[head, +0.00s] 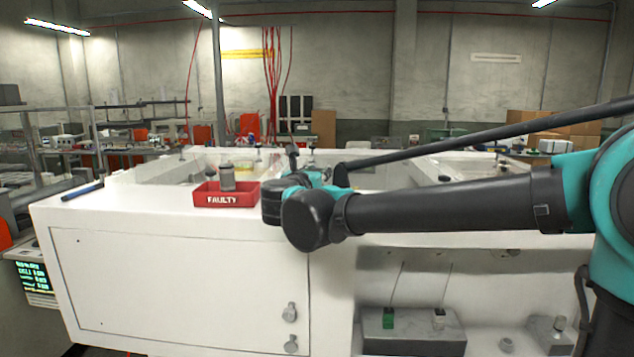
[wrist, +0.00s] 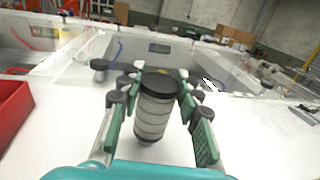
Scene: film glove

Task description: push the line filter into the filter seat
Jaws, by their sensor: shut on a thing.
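My gripper (wrist: 157,80) is shut on a line filter (wrist: 154,117), a pale ribbed cylinder with a black cap, held between the green finger pads. The filter looks roughly upright over the white machine top; I cannot tell whether its lower end touches anything. In the head view my gripper (head: 318,174) is mostly hidden behind my arm, and the held filter cannot be made out. I cannot identify the filter seat in either view.
A red tray marked FAULTY (head: 222,198) holds a grey cylinder (head: 227,177), left of my gripper. A dark blue pen-like thing (head: 82,191) lies farther left. Clear-walled wells (wrist: 65,65) lie beyond. Below, an open bay holds a grey block (head: 412,335) with tagged items.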

